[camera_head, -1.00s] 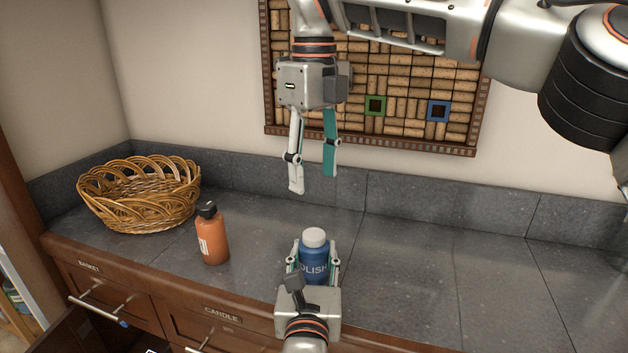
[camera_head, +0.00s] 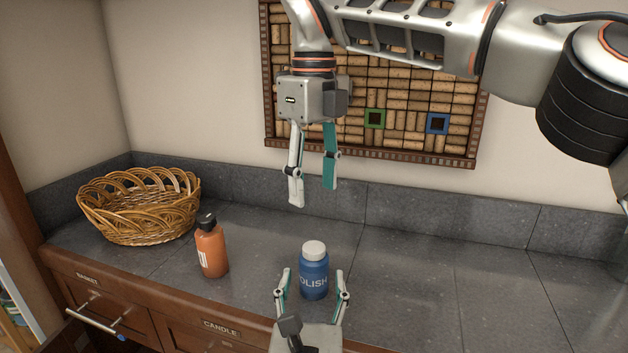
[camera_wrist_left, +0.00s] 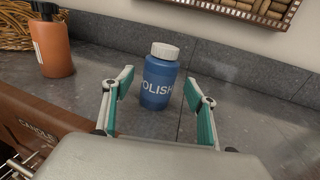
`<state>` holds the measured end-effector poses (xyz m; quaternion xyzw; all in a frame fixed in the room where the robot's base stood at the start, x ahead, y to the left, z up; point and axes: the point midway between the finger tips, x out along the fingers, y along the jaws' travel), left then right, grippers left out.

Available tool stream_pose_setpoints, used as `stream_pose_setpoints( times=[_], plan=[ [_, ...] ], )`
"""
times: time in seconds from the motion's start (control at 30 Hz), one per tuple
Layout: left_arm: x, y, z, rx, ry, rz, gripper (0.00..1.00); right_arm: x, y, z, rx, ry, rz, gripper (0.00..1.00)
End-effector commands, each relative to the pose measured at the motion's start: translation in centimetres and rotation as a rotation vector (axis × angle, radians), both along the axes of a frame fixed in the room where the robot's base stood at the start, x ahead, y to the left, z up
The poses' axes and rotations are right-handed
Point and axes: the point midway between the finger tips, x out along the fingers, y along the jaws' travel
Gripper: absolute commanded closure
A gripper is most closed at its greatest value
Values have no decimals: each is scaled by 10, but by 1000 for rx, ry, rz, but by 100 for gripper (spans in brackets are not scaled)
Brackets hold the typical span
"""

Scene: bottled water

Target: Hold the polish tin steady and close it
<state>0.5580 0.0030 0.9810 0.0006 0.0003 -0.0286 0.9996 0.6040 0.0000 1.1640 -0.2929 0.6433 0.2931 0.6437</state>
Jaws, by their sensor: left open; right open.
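The polish tin (camera_head: 314,277) is a blue bottle-shaped container with a white cap (camera_head: 314,249) seated on its top. It stands upright on the grey counter, and it also shows in the left wrist view (camera_wrist_left: 158,84). My left gripper (camera_head: 312,284) is open at the counter's front side. Its fingertips lie just short of the tin, one to each side, with nothing between the fingers. My right gripper (camera_head: 312,196) is open and empty, pointing down from above, over the back of the counter behind the tin.
An orange bottle with a black cap (camera_head: 211,250) stands left of the tin. A wicker basket (camera_head: 140,215) sits at the back left. The counter (camera_head: 430,280) is clear to the right. A cork board (camera_head: 400,120) hangs on the wall, and drawers (camera_head: 110,305) lie below the front edge.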

Motion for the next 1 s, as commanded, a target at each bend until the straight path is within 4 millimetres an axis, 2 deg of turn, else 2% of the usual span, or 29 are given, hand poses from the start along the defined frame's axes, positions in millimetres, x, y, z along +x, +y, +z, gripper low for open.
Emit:
stream_pose_setpoints(
  times=[0.03,0.2,0.4,0.57,1.0],
  plan=[
    [-12,0,-1,-3,4,-3,43,0,0,0,0,0,0,51],
    [-45,2,-1,-2,3,-1,43,0,0,0,0,0,0,51],
    [-68,4,0,-1,2,-1,43,0,0,0,0,0,0,51],
    [-75,4,0,-1,0,1,43,0,0,0,0,0,0,51],
    [-75,4,0,0,0,0,43,0,0,0,0,0,0,51]
  ],
)
